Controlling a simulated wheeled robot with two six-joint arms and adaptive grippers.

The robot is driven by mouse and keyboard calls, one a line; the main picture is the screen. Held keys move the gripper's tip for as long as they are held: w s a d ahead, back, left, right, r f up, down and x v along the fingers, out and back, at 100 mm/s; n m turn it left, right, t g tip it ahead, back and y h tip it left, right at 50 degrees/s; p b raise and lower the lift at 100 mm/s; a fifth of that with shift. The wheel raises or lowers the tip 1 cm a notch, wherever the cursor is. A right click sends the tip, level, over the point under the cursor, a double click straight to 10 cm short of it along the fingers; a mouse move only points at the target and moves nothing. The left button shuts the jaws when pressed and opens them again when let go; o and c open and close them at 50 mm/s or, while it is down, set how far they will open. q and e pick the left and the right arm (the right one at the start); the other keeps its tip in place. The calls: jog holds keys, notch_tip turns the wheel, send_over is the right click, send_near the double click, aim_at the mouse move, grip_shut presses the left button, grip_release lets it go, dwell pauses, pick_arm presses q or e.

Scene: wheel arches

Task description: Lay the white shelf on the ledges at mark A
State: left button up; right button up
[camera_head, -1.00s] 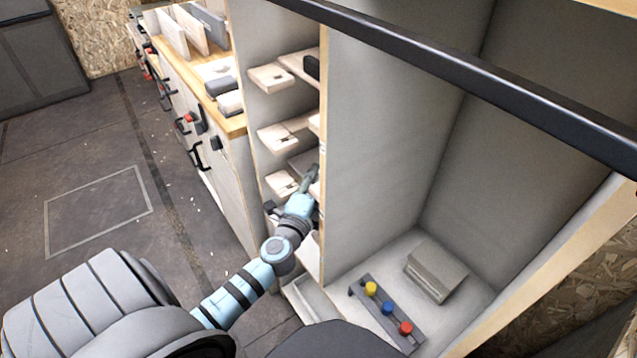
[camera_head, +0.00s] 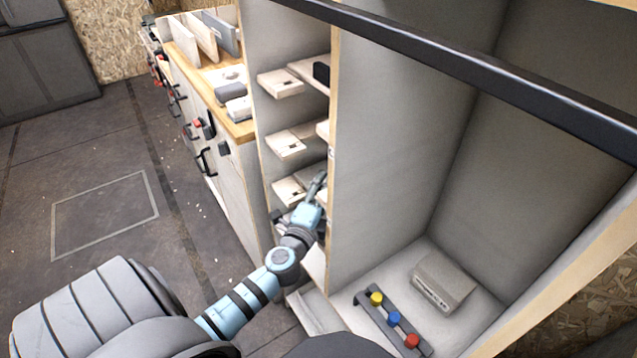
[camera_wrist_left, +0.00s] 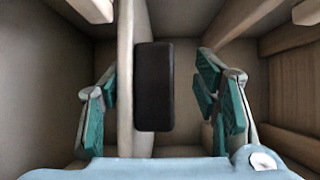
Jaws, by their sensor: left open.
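My left gripper (camera_head: 318,190) is inside the narrow bay of the tall cabinet, by the lower ledges. In the left wrist view, its two fingers (camera_wrist_left: 162,100) are spread apart. I cannot tell whether this panel is the white shelf. Pale ledges stick out in the bay at upper (camera_head: 281,84), middle (camera_head: 284,143) and lower (camera_head: 288,190) heights. I cannot make out mark A. My right gripper is not seen.
Upright boards (camera_head: 184,42) stand on the wooden worktop (camera_head: 243,129) at left. A dark bar (camera_head: 430,60) crosses above. The right bay holds a grey box (camera_head: 443,282) and a rail with coloured knobs (camera_head: 391,320). The floor (camera_head: 100,215) at left is open.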

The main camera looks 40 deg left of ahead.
pick_arm(q)
jog(key=shift+r+p, duration=0.5)
jog(key=shift+r, duration=0.15)
jog(key=b+v, duration=0.1)
jog(key=v, duration=1.1)
jog(key=shift+f, duration=0.1)
